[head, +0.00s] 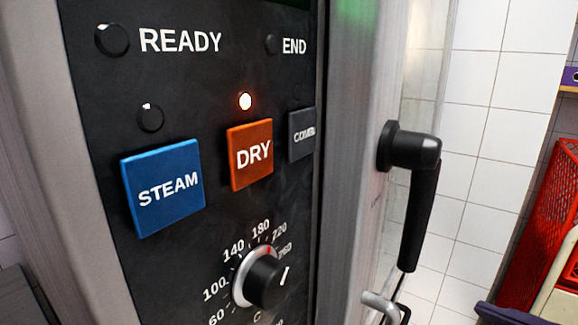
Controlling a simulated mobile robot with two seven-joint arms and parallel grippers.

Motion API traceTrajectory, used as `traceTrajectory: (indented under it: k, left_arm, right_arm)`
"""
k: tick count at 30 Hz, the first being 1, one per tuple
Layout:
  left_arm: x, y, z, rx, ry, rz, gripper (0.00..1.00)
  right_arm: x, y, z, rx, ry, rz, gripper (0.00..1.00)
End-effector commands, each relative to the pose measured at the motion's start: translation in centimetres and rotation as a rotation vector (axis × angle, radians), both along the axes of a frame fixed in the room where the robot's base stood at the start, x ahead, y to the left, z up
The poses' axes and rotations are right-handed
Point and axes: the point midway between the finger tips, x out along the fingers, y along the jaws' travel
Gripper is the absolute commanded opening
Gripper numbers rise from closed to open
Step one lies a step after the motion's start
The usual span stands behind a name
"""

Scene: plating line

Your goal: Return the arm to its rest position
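Neither of my grippers can be made out in the head view, and no arm link is clearly visible. A black control panel (215,110) fills the left half at close range. It carries a blue STEAM button (163,188), an orange DRY button (250,154) and a dark button (301,134) partly cut by the panel's edge. The lamp (245,101) above DRY is lit; the lamp (150,117) above STEAM is dark. A black temperature knob (264,281) has its white mark pointing up and right, near the 260 end of the scale.
A black door handle (418,215) stands out from the metal door edge right of the panel. A small metal bar (380,304) of unclear kind shows below it. A red crate (545,230) is at the right edge. White tiled wall (480,150) lies behind.

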Motion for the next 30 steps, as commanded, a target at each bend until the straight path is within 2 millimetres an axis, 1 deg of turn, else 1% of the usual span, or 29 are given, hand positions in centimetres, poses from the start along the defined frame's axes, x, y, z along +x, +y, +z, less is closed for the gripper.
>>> traceTrajectory:
  k: [1, 3, 5, 6, 8, 9, 11, 12, 15, 17, 18, 20, 21, 23, 24, 27, 30]
  left_arm:
    - [0.0, 0.0, 0.0, 0.0, 0.0, 0.0, 0.5]
    - [0.0, 0.0, 0.0, 0.0, 0.0, 0.0, 0.5]
    - [0.0, 0.0, 0.0, 0.0, 0.0, 0.0, 0.5]
    - [0.0, 0.0, 0.0, 0.0, 0.0, 0.0, 0.5]
    - [0.0, 0.0, 0.0, 0.0, 0.0, 0.0, 0.5]
    - [0.0, 0.0, 0.0, 0.0, 0.0, 0.0, 0.5]
    - [0.0, 0.0, 0.0, 0.0, 0.0, 0.0, 0.5]
    - [-0.1, 0.0, 2.4, 0.001, 0.004, 0.0, 0.5]
    - [-0.1, 0.0, 6.0, 0.001, 0.005, -0.001, 0.5]
    - [0.0, 0.0, 8.2, 0.0, 0.0, -0.001, 0.5]
    - [0.0, 0.0, 9.7, 0.0, -0.001, -0.001, 0.5]
    - [0.0, 0.0, 12.0, 0.0, -0.001, -0.001, 0.5]
    - [0.0, 0.0, 13.7, 0.0, -0.001, 0.0, 0.5]
    - [0.0, 0.0, 16.3, 0.0, -0.001, -0.001, 0.5]
    - [0.0, 0.0, 18.1, 0.0, -0.001, 0.0, 0.5]
    - [0.0, 0.0, 21.9, 0.0, -0.002, -0.001, 0.5]
    - [0.0, 0.0, 24.6, 0.0, -0.003, -0.001, 0.5]
  right_arm:
    - [-1.5, -0.6, -0.8, 0.052, 0.104, -0.088, 0.86]
    - [-3.9, -1.4, -2.1, 0.109, 0.251, -0.195, 0.86]
    - [-6.2, -1.7, -2.9, 0.152, 0.371, -0.274, 0.86]
    - [-7.8, -1.8, -3.4, 0.179, 0.447, -0.321, 0.86]
    - [-10.2, -1.8, -3.8, 0.215, 0.556, -0.385, 0.86]
    - [-11.8, -1.8, -4.0, 0.237, 0.628, -0.425, 0.86]
    - [-14.3, -1.6, -4.0, 0.267, 0.735, -0.48, 0.86]
    - [-14.5, -1.6, -1.5, 0.267, 0.744, -0.484, 0.86]
    - [-14.4, -1.6, 2.0, 0.26, 0.739, -0.479, 0.86]
    - [-14.3, -1.7, 4.0, 0.26, 0.739, -0.478, 0.86]
    - [-14.3, -1.7, 5.5, 0.259, 0.739, -0.478, 0.86]
    - [-14.3, -1.7, 7.9, 0.258, 0.738, -0.477, 0.86]
    - [-14.3, -1.7, 9.5, 0.258, 0.738, -0.477, 0.86]
    - [-14.3, -1.7, 12.1, 0.257, 0.737, -0.477, 0.86]
    - [-14.3, -1.7, 13.9, 0.257, 0.737, -0.477, 0.86]
    - [-14.3, -1.7, 17.7, 0.256, 0.737, -0.477, 0.86]
    - [-14.3, -1.7, 20.3, 0.256, 0.737, -0.477, 0.86]
